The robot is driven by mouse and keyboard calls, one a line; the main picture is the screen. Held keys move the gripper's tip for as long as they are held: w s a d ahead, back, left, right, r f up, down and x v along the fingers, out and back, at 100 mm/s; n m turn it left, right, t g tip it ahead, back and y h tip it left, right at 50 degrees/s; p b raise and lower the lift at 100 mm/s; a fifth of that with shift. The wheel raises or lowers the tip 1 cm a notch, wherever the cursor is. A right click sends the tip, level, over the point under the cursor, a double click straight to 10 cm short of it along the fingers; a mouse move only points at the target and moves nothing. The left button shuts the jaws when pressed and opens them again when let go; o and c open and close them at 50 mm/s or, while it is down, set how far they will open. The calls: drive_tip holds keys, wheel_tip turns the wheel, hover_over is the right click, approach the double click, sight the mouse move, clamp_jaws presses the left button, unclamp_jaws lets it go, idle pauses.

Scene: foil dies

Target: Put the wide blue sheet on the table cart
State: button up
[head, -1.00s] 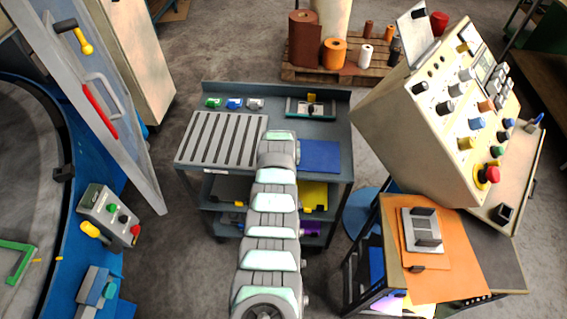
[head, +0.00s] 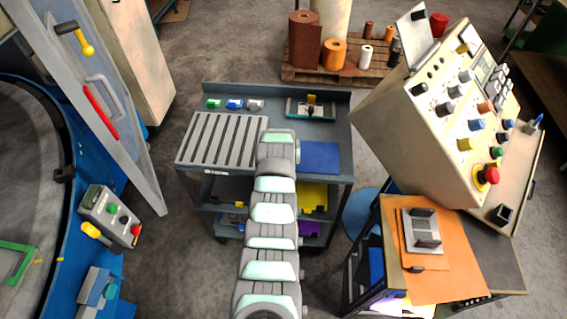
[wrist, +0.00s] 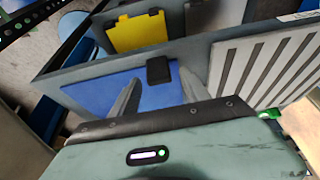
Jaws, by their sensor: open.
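The table cart (head: 225,172) stands in the middle of the head view, with a slatted grey plate on its top. A flat blue sheet (head: 320,158) lies on the cart top at the right, partly behind my arm. The wrist view shows this blue sheet (wrist: 100,93) with a black tab (wrist: 158,70) at its edge. My gripper (wrist: 158,77) is open, its two fingers apart over the sheet, one on each side of the tab. I cannot tell whether the fingers touch the sheet. In the head view my arm hides the gripper.
Small coloured blocks (head: 234,104) and a tool holder (head: 311,107) sit along the cart's back. A yellow sheet (head: 313,196) lies on a lower shelf. A control console (head: 440,110) and a stand with an orange sheet (head: 450,270) are at the right. A grey door panel (head: 100,120) is at the left.

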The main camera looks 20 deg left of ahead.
drive_tip(key=v, duration=1)
drive_tip(key=shift+r, duration=0.15)
